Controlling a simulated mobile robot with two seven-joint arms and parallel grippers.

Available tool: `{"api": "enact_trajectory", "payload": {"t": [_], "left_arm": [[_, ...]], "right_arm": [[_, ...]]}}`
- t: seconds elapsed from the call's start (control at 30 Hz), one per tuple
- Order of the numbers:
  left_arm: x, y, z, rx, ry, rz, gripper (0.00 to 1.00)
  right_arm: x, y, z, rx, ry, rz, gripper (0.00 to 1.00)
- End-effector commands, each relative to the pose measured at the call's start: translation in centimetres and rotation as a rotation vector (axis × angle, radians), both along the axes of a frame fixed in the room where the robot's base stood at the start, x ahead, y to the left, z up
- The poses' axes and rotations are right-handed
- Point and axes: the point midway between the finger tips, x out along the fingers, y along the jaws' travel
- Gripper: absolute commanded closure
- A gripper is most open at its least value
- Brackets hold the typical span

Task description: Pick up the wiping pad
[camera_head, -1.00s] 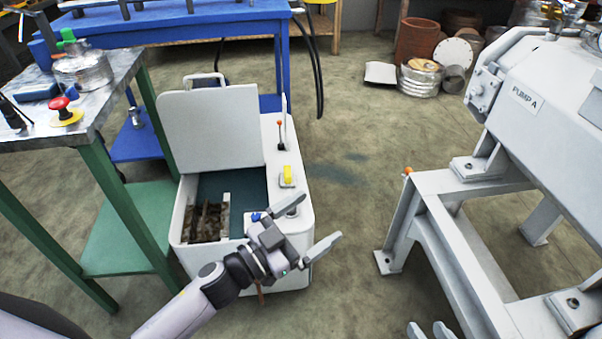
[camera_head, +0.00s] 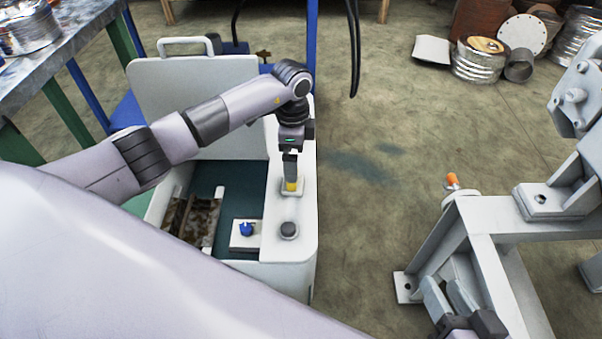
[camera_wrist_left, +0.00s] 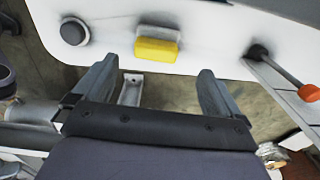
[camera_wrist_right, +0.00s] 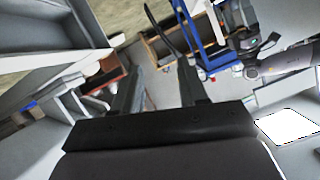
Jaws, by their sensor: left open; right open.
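The wiping pad, seemingly the yellow block (camera_head: 291,185), sits on a small pale square on the right-hand top edge of the white machine. It shows in the left wrist view as a yellow block (camera_wrist_left: 157,48) with a whitish part. My left gripper (camera_head: 290,170) points down just above it in the head view. In the left wrist view the fingers (camera_wrist_left: 157,88) are apart, with the pad beyond and between them, and nothing held. My right gripper (camera_head: 452,298) is open and empty beside the grey pump frame; its spread fingers (camera_wrist_right: 157,85) show in the right wrist view.
The white machine (camera_head: 308,238) has a raised lid (camera_head: 190,90) and an open bin with dirty brown parts (camera_head: 195,218) and a blue knob (camera_head: 246,229). A black round knob (camera_head: 289,230) is near the pad. The grey frame (camera_head: 485,225) stands right, with bare floor between.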

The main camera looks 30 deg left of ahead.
Motion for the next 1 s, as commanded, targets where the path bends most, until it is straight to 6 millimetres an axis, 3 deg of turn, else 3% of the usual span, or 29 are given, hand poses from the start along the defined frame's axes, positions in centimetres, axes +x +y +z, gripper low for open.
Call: {"api": "enact_trajectory", "payload": {"t": [0.33, 0.53, 0.8, 0.83, 1.0], "left_arm": [[-0.4, 0.1, -3.6, 0.004, 0.003, 0.004, 0.01], [-0.6, 0.1, -6.6, 0.003, 0.001, 0.003, 0.01], [-0.6, 0.1, -6.9, 0.003, 0.000, 0.002, 0.01], [-0.6, 0.1, -6.9, 0.003, 0.000, 0.002, 0.04], [-0.6, 0.1, -6.9, 0.003, 0.000, 0.002, 0.60]], "right_arm": [[0.2, 0.8, -0.5, 0.053, -0.010, 0.019, 0.57], [0.0, -0.2, -0.8, -0.002, -0.078, 0.003, 0.57], [0.0, -0.5, -0.4, -0.018, -0.098, -0.004, 0.57], [0.0, -0.5, -0.4, -0.018, -0.098, -0.004, 0.57], [0.0, -0.5, -0.4, -0.018, -0.097, -0.003, 0.57]]}}
